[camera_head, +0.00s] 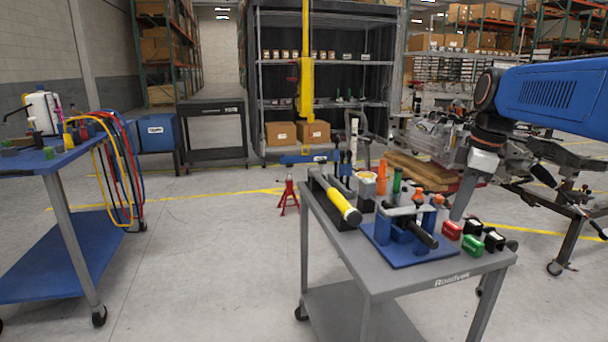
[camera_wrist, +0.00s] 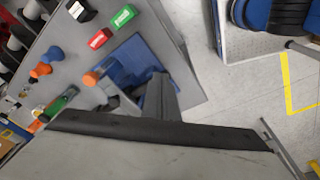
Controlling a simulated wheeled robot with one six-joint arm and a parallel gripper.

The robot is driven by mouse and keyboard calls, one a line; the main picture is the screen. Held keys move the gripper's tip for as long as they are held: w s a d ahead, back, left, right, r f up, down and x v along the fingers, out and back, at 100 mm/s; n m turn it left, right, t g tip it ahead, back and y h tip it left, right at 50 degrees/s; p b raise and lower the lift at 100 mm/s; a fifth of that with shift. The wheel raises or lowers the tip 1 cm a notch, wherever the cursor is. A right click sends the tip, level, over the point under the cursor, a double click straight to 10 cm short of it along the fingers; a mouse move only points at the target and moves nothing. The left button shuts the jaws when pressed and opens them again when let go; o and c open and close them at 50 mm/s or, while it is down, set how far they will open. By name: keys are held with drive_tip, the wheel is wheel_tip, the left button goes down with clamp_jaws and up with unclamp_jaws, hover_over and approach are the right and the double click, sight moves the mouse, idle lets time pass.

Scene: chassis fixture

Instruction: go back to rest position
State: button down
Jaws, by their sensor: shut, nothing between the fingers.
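My gripper (camera_head: 462,200) points down at the end of my blue arm, over the right part of the grey cart (camera_head: 340,245). Its fingers are together with nothing between them. It is beside the blue fixture plate (camera_head: 400,250), which carries blue blocks and a black-handled tool (camera_head: 418,232). In the wrist view the blue plate (camera_wrist: 135,58) lies below, partly covered by grey parts in the foreground. Whether the fingertips touch anything is hard to tell.
Red (camera_head: 452,230) and green (camera_head: 472,245) blocks stand near the cart's right edge. A yellow-handled hammer (camera_head: 340,203) lies at its left. Orange and green handles stand at the back. A blue cart (camera_head: 70,240) is at left; the floor between is clear.

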drive_tip(key=s+a+f+m+t, duration=0.1)
drive_tip(key=s+a+f+m, duration=0.1)
drive_tip(key=s+f+m, duration=0.4)
drive_tip(key=s+a+f+m+t+h, duration=0.1)
drive_tip(key=s+f+m, duration=0.5)
drive_tip(key=s+f, duration=0.6)
drive_tip(key=s+a+t, duration=0.1)
drive_tip(key=s+a, duration=0.1)
drive_tip(key=s, duration=0.1)
drive_tip(key=shift+s+f, duration=0.15)
drive_tip(key=shift+s, duration=0.05)
